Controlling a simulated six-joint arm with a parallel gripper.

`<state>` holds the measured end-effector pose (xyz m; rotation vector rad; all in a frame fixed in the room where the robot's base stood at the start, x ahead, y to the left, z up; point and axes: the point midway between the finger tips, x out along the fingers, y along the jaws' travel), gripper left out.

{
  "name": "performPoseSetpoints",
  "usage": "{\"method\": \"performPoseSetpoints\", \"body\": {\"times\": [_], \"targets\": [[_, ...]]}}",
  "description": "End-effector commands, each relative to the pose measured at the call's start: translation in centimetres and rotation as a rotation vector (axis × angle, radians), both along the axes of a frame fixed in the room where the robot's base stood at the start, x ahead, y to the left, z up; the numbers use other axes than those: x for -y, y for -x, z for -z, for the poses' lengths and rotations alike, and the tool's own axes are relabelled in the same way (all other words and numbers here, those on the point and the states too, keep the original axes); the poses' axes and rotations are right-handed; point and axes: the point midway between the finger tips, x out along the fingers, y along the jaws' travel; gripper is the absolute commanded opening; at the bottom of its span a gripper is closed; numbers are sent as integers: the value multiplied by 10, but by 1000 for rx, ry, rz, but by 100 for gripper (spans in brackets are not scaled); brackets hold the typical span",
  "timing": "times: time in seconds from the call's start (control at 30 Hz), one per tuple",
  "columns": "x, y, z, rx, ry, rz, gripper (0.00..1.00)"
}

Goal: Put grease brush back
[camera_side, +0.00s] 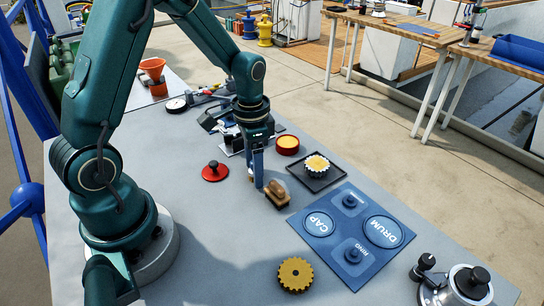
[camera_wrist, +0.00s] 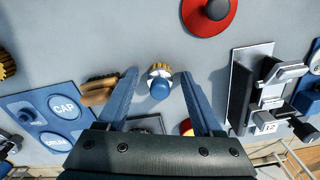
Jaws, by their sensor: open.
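A brush (camera_side: 277,193) with a wooden body and a dark underside stands on the grey bench beside the blue mat. In the wrist view the brush (camera_wrist: 99,91) is just left of my left finger, outside the jaws. My gripper (camera_side: 259,182) is low over the bench, pointing down, left of the brush in the side view. In the wrist view my gripper (camera_wrist: 158,76) is open. A small blue-topped piece (camera_wrist: 160,86) with a pale, gold-edged rim shows between the fingertips, with gaps on both sides. My fingers hide that piece in the side view.
The blue mat (camera_side: 335,262) has CAP, DRUM and RING places. A black tray (camera_side: 334,178) holds a toothed white-and-gold part. A red-rimmed cup (camera_side: 288,145), a red knobbed disc (camera_side: 214,171) and a gold gear (camera_side: 295,275) stand nearby.

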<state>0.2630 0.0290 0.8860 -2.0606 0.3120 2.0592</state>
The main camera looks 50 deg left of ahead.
Motion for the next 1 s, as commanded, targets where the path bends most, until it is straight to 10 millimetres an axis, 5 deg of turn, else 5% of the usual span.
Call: {"method": "performPoseSetpoints", "body": {"times": [0.17,0.6,1.0], "targets": [[0,-1,-14,5,-2,0,68],[0,-1,-99,8,-2,0,68],[9,8,-133,43,-10,-21,68]]}}
